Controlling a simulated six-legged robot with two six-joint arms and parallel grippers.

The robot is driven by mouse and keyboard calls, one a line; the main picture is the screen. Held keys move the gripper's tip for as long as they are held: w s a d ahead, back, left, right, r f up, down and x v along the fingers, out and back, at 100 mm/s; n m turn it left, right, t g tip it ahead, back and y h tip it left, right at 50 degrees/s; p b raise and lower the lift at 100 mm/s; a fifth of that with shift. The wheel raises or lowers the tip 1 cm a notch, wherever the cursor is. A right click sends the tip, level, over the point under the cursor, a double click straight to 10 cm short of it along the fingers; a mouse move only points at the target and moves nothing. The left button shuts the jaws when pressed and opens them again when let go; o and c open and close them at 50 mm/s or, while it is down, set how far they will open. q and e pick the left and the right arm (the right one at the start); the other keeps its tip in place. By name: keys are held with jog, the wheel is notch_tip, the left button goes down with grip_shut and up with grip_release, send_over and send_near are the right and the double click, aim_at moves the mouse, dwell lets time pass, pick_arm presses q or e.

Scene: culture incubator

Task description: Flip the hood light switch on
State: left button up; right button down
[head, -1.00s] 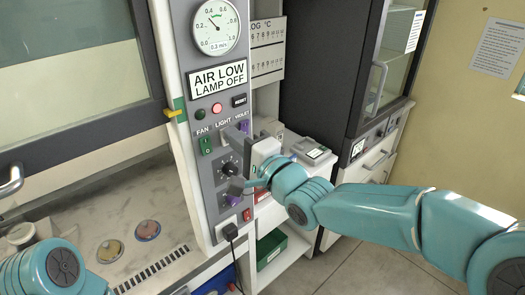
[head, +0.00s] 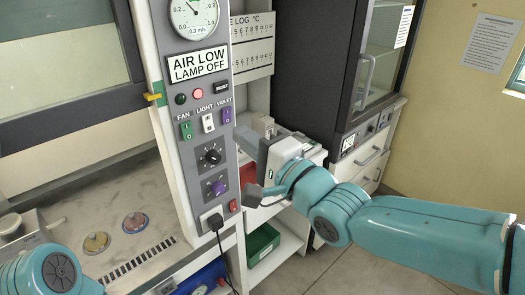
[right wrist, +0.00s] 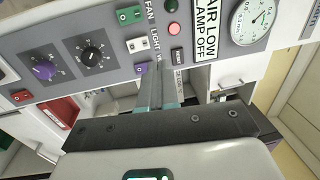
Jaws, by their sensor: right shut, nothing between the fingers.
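The light switch (head: 208,122), a white rocker under the word LIGHT, sits on the grey hood panel between the green fan switch (head: 186,131) and the purple violet switch (head: 226,115). The panel sign (head: 198,64) reads AIR LOW, LAMP OFF. My right gripper (head: 243,138) is shut and empty, just right of the panel and apart from the switch. In the right wrist view, my shut fingers (right wrist: 157,72) point toward the panel near the white light switch (right wrist: 138,44) and the violet switch (right wrist: 141,68). My left gripper is outside the view; only its arm shows.
Two knobs (head: 213,156) and a small red switch (head: 233,205) lie lower on the panel. The hood worktop (head: 90,215) holds two round dishes. A dark cabinet (head: 350,80) stands behind my right arm.

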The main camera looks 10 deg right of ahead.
jog(key=d+f+m+g+h, duration=0.2)
jog(key=d+f+g+h, duration=0.15)
jog(key=f, duration=1.25)
jog(key=d+f+m+g+h, duration=0.2)
jog(key=d+f, duration=0.3)
jog(key=f, duration=1.1)
jog(key=s+d+f+n+g+h, duration=0.1)
jog(key=s+f+g, duration=0.1)
jog(key=s+f, duration=0.55)
jog(key=s+f+n+g+h, duration=0.1)
jog(key=s+f+g, duration=0.25)
jog(key=f, duration=0.65)
jog(key=s+f+n+g, duration=0.2)
jog(key=s+n, duration=0.3)
jog(key=s, duration=0.1)
jog(key=s+f+n+g, duration=0.2)
jog(key=s+f+n, duration=0.1)
jog(key=s+n, duration=0.2)
jog(key=shift+s+f+n, duration=0.35)
jog(key=shift+s+n, duration=0.05)
jog(key=shift+s, duration=0.7)
